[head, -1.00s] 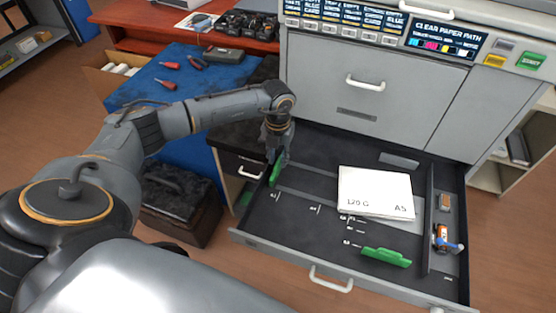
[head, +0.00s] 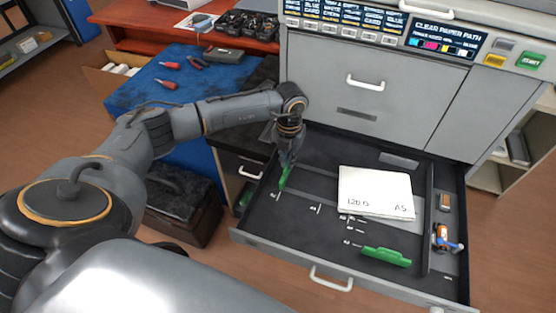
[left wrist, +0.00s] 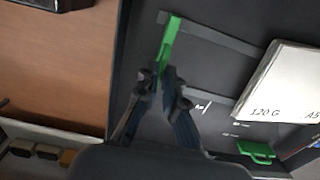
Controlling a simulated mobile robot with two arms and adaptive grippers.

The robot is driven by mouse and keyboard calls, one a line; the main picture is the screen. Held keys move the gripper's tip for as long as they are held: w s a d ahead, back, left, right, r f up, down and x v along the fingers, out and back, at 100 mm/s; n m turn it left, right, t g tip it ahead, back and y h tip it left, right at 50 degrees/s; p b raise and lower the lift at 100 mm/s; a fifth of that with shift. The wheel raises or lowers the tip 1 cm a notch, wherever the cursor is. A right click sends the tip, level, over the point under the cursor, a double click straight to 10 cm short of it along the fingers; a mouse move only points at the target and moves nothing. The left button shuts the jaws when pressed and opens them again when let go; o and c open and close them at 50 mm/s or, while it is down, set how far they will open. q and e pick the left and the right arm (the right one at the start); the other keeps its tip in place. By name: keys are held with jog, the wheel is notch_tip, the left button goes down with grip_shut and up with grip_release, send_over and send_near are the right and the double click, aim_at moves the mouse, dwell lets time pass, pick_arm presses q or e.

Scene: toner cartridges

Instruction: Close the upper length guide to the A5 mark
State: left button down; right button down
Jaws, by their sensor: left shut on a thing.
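The upper length guide (head: 286,175) is a green upright piece in the left part of the open paper drawer. It also shows in the left wrist view (left wrist: 170,38), running up from between my fingers. My left gripper (head: 287,160) is shut on it from above; in the left wrist view the fingertips (left wrist: 158,82) close around its near end. The paper stack (head: 376,190), marked 120 G and A5, lies flat to the right of the guide, with a gap of bare drawer floor between. White marks (head: 315,208) show on the floor. My right gripper is not in view.
A second green guide (head: 386,257) sits near the drawer's front. A divider (head: 430,220) closes off a right compartment with small items (head: 442,238). The drawer's front wall (head: 340,273) has a white handle. A dark toolbox (head: 185,205) stands left of the drawer.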

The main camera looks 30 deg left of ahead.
pick_arm(q)
jog(key=shift+w+d+b, duration=0.25)
jog(key=shift+w+d, duration=0.1)
jog(key=shift+d, duration=1.1)
jog(key=shift+w+d+b, duration=0.2)
jog(key=shift+w+d, duration=0.15)
jog(key=shift+d, duration=1.15)
jog(key=shift+w+d+b, duration=0.25)
jog(key=shift+w+d, duration=0.1)
jog(key=shift+d, duration=1.1)
jog(key=shift+w+d+b, duration=0.25)
jog(key=shift+d+b, duration=0.05)
jog(key=shift+d, duration=0.65)
jog(key=shift+w+d+b, duration=0.2)
jog(key=shift+d+b, duration=0.05)
jog(key=shift+d, duration=0.65)
jog(key=shift+w+d+b, duration=0.25)
jog(key=shift+d+b, duration=0.05)
jog(key=shift+d, duration=0.65)
jog(key=shift+w+d+b, duration=0.2)
jog(key=shift+d+b, duration=0.2)
jog(key=shift+d, duration=0.55)
jog(key=shift+w+d+b, duration=0.25)
jog(key=shift+d+b, duration=0.1)
jog(key=shift+d, duration=0.55)
jog(key=shift+w+d+b, duration=0.2)
jog(key=shift+d+b, duration=0.2)
jog(key=shift+d, duration=0.55)
jog(key=c, duration=1.6)
grip_release()
